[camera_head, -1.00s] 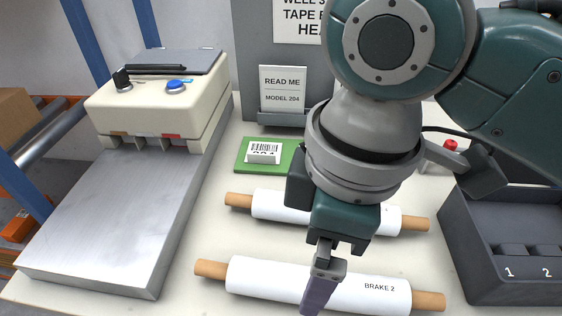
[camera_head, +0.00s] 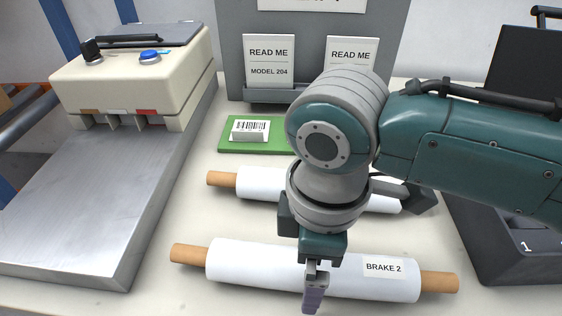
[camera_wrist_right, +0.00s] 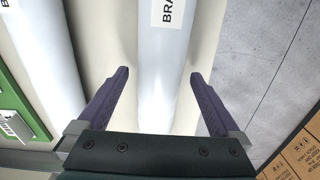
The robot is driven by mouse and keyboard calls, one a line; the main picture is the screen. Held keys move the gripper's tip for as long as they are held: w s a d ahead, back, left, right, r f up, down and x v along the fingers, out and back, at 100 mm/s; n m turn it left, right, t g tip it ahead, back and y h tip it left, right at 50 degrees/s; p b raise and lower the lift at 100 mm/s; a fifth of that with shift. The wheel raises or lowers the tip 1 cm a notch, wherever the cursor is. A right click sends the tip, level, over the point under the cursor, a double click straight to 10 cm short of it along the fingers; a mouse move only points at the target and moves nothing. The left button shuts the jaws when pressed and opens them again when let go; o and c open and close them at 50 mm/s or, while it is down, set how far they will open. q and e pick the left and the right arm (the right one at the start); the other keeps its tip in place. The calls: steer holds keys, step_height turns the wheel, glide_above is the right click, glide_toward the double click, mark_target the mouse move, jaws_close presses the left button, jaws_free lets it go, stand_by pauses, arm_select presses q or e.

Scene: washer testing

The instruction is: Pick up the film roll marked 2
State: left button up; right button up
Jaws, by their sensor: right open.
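The film roll marked BRAKE 2 (camera_head: 235,267) is a white roll on a brown core, lying crosswise at the table's front. Its label is readable on the right. My right gripper (camera_head: 312,292) is over the middle of this roll, pointing down and hiding part of it. In the right wrist view my right gripper (camera_wrist_right: 159,76) is open, with one purple finger on each side of the roll (camera_wrist_right: 160,95) and gaps between. Its height above the table is hard to tell. A second white film roll (camera_head: 262,184) lies behind, its middle hidden by my arm.
A grey sealing machine (camera_head: 105,190) with a beige head stands at left. A green board (camera_head: 226,141) with a barcode block (camera_head: 250,131) lies behind the rolls. A grey stand with READ ME cards (camera_head: 269,62) is at the back. A dark numbered tray (camera_head: 480,240) is at right.

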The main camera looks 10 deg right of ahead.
steer(key=shift+f, duration=0.1)
steer(key=shift+c, duration=0.2)
jaws_close()
stand_by(0.5)
